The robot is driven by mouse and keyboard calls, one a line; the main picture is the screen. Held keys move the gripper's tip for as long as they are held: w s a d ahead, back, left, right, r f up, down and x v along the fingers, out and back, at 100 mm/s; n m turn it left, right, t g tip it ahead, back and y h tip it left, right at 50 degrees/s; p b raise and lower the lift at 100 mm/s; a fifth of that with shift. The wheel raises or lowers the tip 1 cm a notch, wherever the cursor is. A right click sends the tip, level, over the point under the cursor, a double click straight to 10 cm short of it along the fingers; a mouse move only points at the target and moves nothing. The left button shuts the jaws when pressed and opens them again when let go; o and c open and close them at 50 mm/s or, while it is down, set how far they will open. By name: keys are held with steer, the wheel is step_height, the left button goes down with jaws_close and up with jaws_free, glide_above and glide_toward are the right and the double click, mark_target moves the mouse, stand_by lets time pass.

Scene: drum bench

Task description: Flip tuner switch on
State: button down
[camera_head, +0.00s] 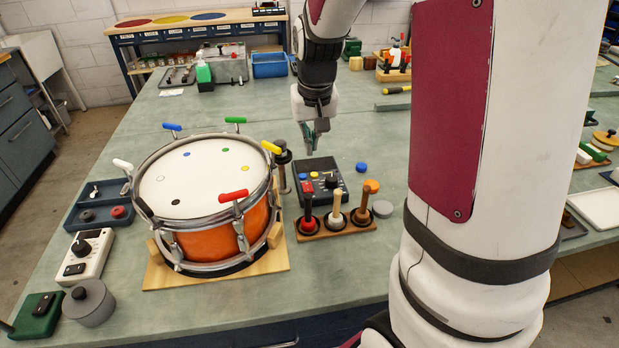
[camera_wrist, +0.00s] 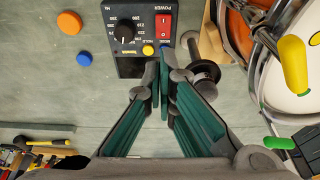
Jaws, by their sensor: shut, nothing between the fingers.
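The tuner (camera_head: 329,193) is a dark box on the bench just right of the drum. In the wrist view its panel (camera_wrist: 127,66) shows a black dial knob (camera_wrist: 124,33), a yellow button (camera_wrist: 148,50), a blue button partly behind my fingertips, and a red rocker switch (camera_wrist: 163,25) marked POWER. I cannot tell which side of the rocker is pressed. My gripper (camera_head: 317,138) points down above the tuner's far side. In the wrist view its fingertips (camera_wrist: 160,70) are together and empty, just below the switch in the picture and apart from it.
A dark post (camera_wrist: 200,72) is right beside the fingers. A wooden rack (camera_head: 334,226) of pegs stands in front of the tuner. Bench behind is mostly clear.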

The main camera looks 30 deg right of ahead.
glide_above(310, 188)
steer(key=x, duration=0.3)
steer(key=s+x, duration=0.1)
steer(key=x, duration=0.3)
steer(key=s+a+x, duration=0.1)
steer(key=x, duration=0.2)
steer(key=shift+s+f, duration=0.15)
steer(key=shift+f, duration=1.05)
steer(key=shift+s+f+b, duration=0.25)
steer(key=shift+f+b, duration=0.15)
steer(key=shift+f, duration=0.1)
steer(key=shift+w, duration=0.1)
steer(key=shift+w+d+r, duration=0.15)
steer(key=shift+w+d, duration=0.1)
steer(key=shift+w, duration=0.35)
steer(key=shift+r, duration=0.1)
